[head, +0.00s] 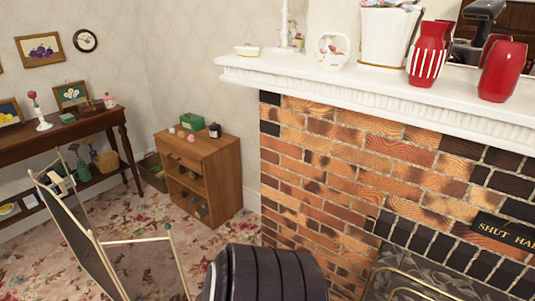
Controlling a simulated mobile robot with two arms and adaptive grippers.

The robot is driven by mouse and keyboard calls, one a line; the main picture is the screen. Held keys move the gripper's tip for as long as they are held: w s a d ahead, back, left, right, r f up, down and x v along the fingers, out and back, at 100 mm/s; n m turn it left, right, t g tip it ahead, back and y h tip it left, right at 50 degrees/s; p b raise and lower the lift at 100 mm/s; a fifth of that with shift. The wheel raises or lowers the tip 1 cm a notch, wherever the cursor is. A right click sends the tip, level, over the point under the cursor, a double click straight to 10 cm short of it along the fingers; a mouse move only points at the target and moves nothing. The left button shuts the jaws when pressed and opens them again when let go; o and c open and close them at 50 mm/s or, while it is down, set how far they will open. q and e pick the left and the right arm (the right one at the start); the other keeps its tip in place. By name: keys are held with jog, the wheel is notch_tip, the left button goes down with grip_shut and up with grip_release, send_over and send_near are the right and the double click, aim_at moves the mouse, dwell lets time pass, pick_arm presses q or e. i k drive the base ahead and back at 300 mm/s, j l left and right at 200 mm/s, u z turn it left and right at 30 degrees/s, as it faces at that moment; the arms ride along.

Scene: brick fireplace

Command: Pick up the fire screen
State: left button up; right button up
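At the bottom right, in front of the brick fireplace (330,170), curved brass bars (418,280) show against a grey, mottled surface. They look like the top of the fire screen, but the picture's lower edge cuts them off, so I cannot be sure. Neither of my grippers shows in the head view, and nothing is seen touching the brass bars.
A dark panel in a thin pale frame (75,235) stands at the lower left. A dark ribbed rounded object (265,274) fills the bottom middle. A small wooden cabinet (220,180) stands by the wall. The white mantel (400,97) holds red vases. Flowered carpet is partly clear.

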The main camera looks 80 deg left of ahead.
aim_at(84, 245)
jog(key=u, duration=4.15)
jog(key=z, duration=0.65)
jog(key=i+j+z, duration=0.2)
jog(key=j+z, duration=0.25)
jog(key=i+j+z, duration=0.1)
jog(key=j+z, duration=0.3)
jog(key=j, duration=0.15)
jog(key=j+z, duration=0.45)
jog(key=k+j+z, duration=0.1)
jog(key=j+z, duration=0.3)
jog(key=j, duration=0.25)
jog(key=k+j, duration=0.1)
jog(key=j, duration=0.3)
jog(key=k+j, duration=0.1)
jog(key=j, duration=0.3)
jog(key=k+j+z, duration=0.1)
jog(key=j, duration=0.3)
jog(key=k+j, duration=0.1)
jog(key=j, duration=0.3)
jog(key=k+j+z, duration=0.1)
jog(key=j, duration=0.3)
jog(key=k+j, duration=0.15)
jog(key=j, duration=0.2)
jog(key=k+j, duration=0.15)
jog(key=j, duration=0.25)
